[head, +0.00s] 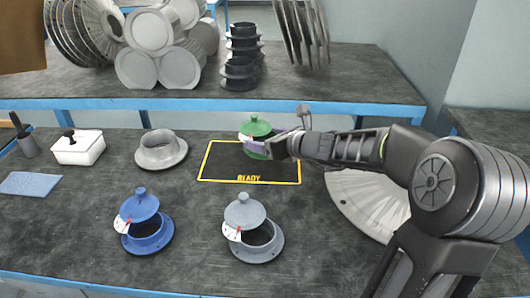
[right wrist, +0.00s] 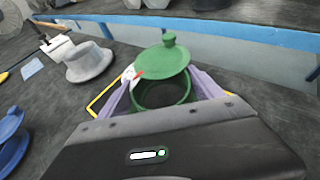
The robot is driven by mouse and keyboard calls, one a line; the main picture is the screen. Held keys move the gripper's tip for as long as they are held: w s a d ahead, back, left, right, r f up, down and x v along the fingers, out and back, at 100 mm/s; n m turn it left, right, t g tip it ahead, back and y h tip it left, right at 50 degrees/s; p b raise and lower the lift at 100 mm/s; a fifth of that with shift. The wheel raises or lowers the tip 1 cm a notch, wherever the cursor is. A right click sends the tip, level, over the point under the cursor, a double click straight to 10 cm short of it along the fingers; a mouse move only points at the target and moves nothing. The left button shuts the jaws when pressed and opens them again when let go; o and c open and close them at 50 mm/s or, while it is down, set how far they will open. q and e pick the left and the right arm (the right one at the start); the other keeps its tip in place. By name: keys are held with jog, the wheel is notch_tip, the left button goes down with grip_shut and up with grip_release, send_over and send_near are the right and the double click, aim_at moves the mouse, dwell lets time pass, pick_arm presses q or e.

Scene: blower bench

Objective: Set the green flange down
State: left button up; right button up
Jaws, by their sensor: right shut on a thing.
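The green flange (head: 256,148) has a knobbed lid (head: 256,126) tilted above its ring, and a white tag with a red mark at its left. It is over the black READY mat (head: 220,163), at its back right part. My right gripper (head: 262,147) reaches in from the right and is shut on the flange. In the right wrist view the green flange (right wrist: 160,92) sits between the two purple fingers. I cannot tell if its base touches the mat. My left gripper is not in view.
A blue flange (head: 147,232) and a grey flange (head: 256,240) stand in front of the mat. A plain grey flange (head: 161,150), a white box (head: 79,148) and a blue cloth (head: 30,184) are at left. A large pale disc (head: 365,200) lies right, under my arm.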

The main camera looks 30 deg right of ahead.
notch_tip(320, 180, down, 4)
jog(key=shift+f+b, duration=0.1)
jog(key=shift+b, duration=0.65)
jog(key=shift+f, duration=0.1)
jog(key=o, duration=1.7)
jog(key=shift+c, duration=0.2)
jog(key=shift+r, duration=0.2)
